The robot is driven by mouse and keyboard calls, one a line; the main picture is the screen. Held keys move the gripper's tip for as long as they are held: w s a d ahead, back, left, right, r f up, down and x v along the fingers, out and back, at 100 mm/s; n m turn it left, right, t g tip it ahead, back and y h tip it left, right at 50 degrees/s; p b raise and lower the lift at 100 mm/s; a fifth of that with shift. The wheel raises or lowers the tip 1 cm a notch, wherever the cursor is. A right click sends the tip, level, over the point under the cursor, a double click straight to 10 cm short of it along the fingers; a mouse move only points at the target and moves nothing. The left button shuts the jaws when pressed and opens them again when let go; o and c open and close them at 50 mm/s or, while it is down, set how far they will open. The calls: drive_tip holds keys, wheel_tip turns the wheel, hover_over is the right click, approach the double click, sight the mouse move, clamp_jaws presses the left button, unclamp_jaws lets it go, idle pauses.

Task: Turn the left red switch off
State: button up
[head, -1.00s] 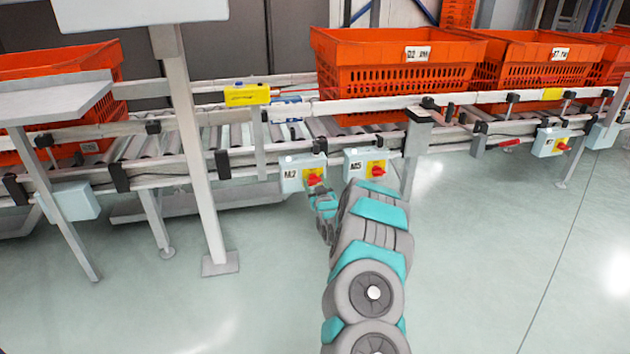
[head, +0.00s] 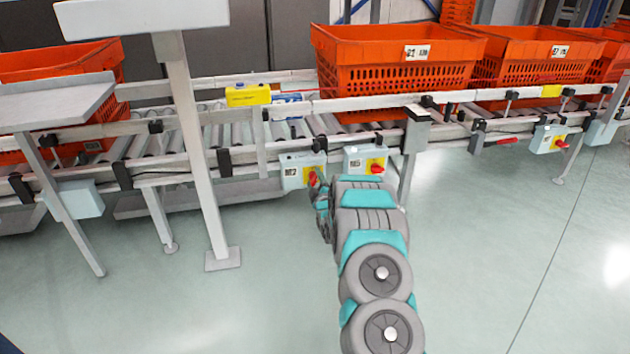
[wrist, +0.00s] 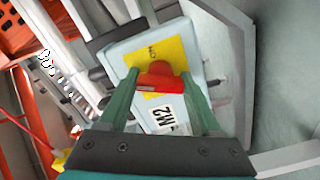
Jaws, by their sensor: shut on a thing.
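The left red switch (head: 313,177) is on the pale box marked M2 (head: 291,171), on a yellow plate, below the conveyor's front rail. In the wrist view the red switch (wrist: 160,77) sits between the two green fingers of my gripper (wrist: 157,88), which is shut on it. The yellow plate (wrist: 174,54) and the M2 label (wrist: 174,119) show around it. In the head view my gripper (head: 320,192) is small and partly hidden by my arm, just below the box. A second box (head: 354,162) with a red switch (head: 376,168) is to the right.
Orange totes (head: 392,77) stand on the roller conveyor (head: 200,140). A grey post (head: 195,150) and a side table (head: 62,103) stand at the left. Another switch box (head: 546,140) is far right. The front floor is clear.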

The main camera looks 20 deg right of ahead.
drive_tip(key=n+b, duration=0.1)
drive_tip(key=n, duration=0.2)
drive_tip(key=shift+f, duration=0.15)
drive_tip(key=shift+n+b, duration=0.75)
drive_tip(key=shift+n, duration=0.25)
drive_tip(key=o, duration=1.4)
drive_tip(key=shift+s, duration=0.1)
drive_tip(key=shift+s+a, duration=0.25)
drive_tip(key=shift+s, duration=1)
drive_tip(key=shift+s+a, duration=0.2)
drive_tip(key=shift+s, duration=1.05)
drive_tip(key=shift+s+a, duration=0.25)
drive_tip(key=shift+s, duration=1)
